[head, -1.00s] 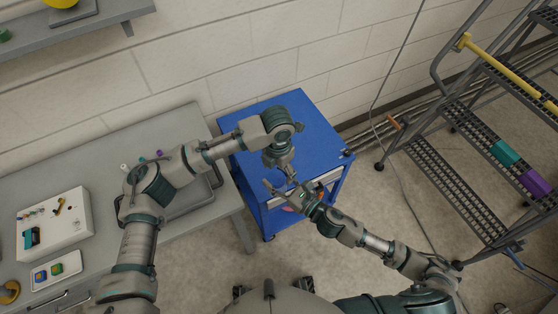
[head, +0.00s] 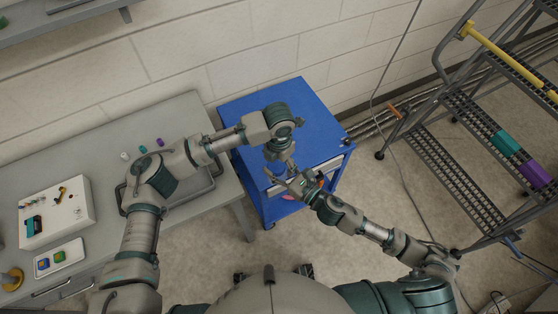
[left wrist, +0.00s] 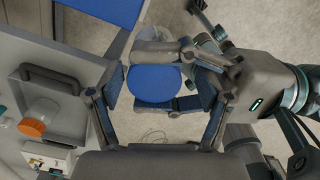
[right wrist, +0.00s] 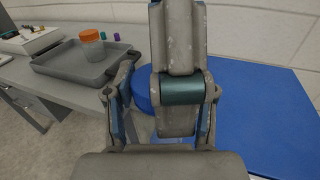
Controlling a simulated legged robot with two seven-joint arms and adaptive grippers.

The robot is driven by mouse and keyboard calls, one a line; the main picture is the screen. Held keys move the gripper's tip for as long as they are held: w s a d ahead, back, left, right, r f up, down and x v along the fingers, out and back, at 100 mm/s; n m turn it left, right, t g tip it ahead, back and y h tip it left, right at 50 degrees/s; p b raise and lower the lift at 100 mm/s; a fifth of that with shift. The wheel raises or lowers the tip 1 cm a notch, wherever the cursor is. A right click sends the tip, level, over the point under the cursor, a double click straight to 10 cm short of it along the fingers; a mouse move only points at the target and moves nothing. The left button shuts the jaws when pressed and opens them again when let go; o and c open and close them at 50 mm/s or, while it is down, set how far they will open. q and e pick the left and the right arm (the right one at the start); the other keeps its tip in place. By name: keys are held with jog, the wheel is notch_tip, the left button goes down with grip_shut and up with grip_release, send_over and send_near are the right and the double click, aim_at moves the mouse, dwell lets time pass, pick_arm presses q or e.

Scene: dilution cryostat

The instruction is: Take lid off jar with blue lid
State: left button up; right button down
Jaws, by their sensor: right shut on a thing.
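The jar's round blue lid (left wrist: 155,83) shows between my left gripper's fingers in the left wrist view. My left gripper (left wrist: 158,88) looks open, pointing down over the lid with one finger on either side, and slim gaps seem to show beside it. In the head view my left gripper (head: 284,160) is above my right one, in front of the blue cart. My right gripper (right wrist: 162,110) is shut on the jar from the side. In the right wrist view the blue lid (right wrist: 142,90) is partly covered by the left gripper, which hides most of the jar body.
A blue cart (head: 308,125) stands behind the grippers, its top clear. A jar with an orange lid (right wrist: 92,45) stands in a grey tray (right wrist: 75,65) on the grey bench at left. A control box (head: 57,212) is also on the bench. A stepladder (head: 480,125) stands at right.

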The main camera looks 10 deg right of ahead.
pick_arm(q)
notch_tip(320, 180, up, 4)
jog(key=shift+w+r, duration=0.1)
jog(key=shift+r, duration=0.05)
jog(key=shift+c, duration=0.5)
jog(key=r, duration=0.1)
jog(key=a+r, duration=0.1)
jog(key=r, duration=0.1)
jog(key=shift+r, duration=0.25)
notch_tip(320, 180, down, 8)
jog(key=shift+r, duration=0.15)
jog(key=c, duration=1.2)
jog(key=shift+n, duration=1.7)
jog(key=shift+d, duration=0.1)
jog(key=o, duration=1.3)
